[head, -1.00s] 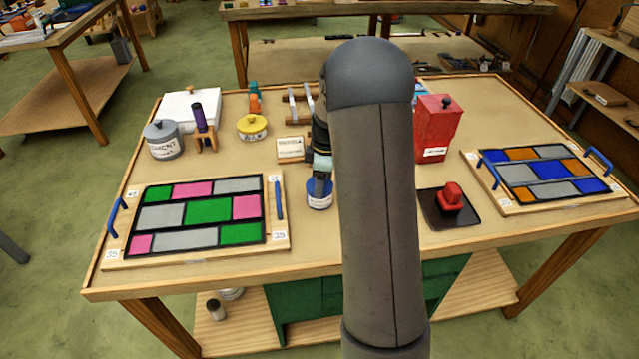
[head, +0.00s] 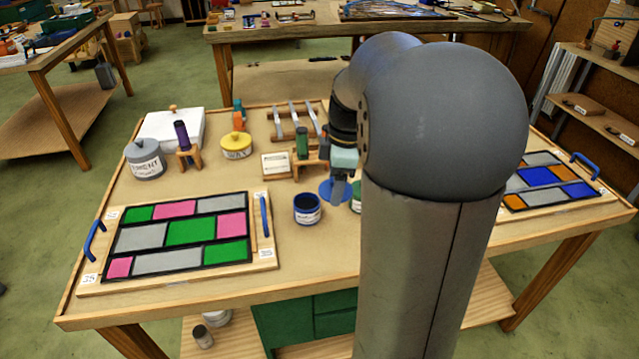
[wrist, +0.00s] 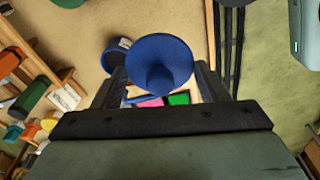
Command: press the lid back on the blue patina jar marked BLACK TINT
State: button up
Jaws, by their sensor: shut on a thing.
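The blue jar (head: 307,211) stands open on the table right of the left panel; its dark inside and white label show, the lettering too small to read. It also shows in the wrist view (wrist: 113,57), partly behind the lid. My gripper (head: 338,185) is shut on the knob of the round blue lid (head: 328,190) and holds it just right of the jar. In the wrist view the lid (wrist: 160,55) lies between my fingers, its knob toward the camera. The lid appears to be above the table; its exact height is unclear.
A green jar (head: 357,197) stands close right of the lid, partly hidden by my arm. The left panel (head: 180,235), a small sign card (head: 276,165), a yellow-lidded jar (head: 236,147) and a grey jar (head: 146,160) stand around. My arm hides the table's right middle.

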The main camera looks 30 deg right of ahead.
jog(key=shift+s+d+r, duration=0.15)
jog(key=shift+s+r, duration=0.3)
jog(key=shift+s, duration=0.35)
jog(key=w+a+f+p, duration=0.1)
jog(key=w+f+p, duration=0.2)
jog(key=w, duration=0.4)
jog(key=w+a+f+p, duration=0.1)
jog(key=w+f+p, duration=0.2)
jog(key=w, duration=0.3)
jog(key=shift+d+f+b, duration=0.15)
jog(key=shift+f+b, duration=2)
jog(key=shift+f, duration=0.7)
jog(key=shift+w+f+b, duration=0.1)
jog(key=shift+f+b, duration=0.05)
jog(key=shift+b, duration=0.3)
jog(key=o, duration=1.3)
